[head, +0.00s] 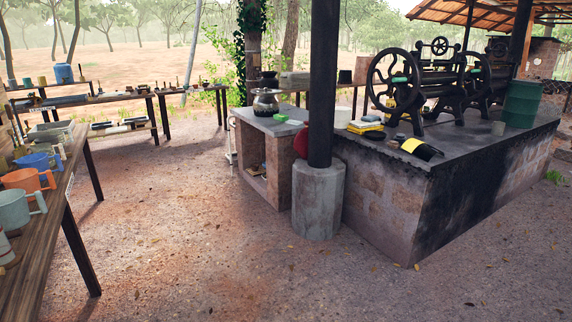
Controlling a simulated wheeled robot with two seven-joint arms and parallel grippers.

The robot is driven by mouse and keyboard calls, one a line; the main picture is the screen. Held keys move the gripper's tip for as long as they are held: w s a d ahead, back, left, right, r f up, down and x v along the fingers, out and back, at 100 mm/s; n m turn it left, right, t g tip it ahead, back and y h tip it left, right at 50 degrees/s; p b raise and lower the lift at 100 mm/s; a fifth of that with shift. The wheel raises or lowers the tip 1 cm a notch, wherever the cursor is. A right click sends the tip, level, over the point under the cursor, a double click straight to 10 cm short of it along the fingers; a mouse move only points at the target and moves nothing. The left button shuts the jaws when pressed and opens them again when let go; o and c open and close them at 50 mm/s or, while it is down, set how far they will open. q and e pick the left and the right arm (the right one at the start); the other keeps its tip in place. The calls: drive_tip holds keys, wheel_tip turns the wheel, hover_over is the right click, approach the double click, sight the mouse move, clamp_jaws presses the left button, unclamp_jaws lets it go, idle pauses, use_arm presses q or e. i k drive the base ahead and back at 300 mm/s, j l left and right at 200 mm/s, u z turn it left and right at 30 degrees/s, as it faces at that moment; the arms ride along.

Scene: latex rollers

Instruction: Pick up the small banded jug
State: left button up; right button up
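Several jugs with handles stand on the wooden table at the left edge of the head view. They are a blue jug (38,161), an orange jug (27,181) and a pale teal jug (17,209). A light, partly cut-off vessel (5,251) stands nearer, at the picture's left edge, and seems to have a darker band. I cannot tell for sure which vessel is the small banded jug. Neither of my grippers is in view.
The wooden table (42,240) runs along the left. A concrete pillar base (318,203) with a black post stands mid-right, beside a masonry block (400,195) bearing roller machines (425,85). The dirt floor (190,220) between is clear. A long bench (110,97) stands behind.

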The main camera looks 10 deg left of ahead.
sight(60, 138)
drive_tip(key=i+j+u, duration=0.1)
drive_tip(key=i+u, duration=0.65)
drive_tip(key=i+l+u, duration=0.15)
drive_tip(key=i+u, duration=0.5)
drive_tip(key=i, duration=0.85)
drive_tip(key=i+l+u, duration=0.2)
drive_tip(key=i, duration=0.9)
drive_tip(key=i+l+u, duration=0.15)
drive_tip(key=i+u, duration=0.15)
drive_tip(key=i, duration=0.2)
drive_tip(key=i+l+u, duration=0.25)
drive_tip(key=i, duration=0.2)
drive_tip(key=i+l+u, duration=0.3)
drive_tip(key=i, duration=0.2)
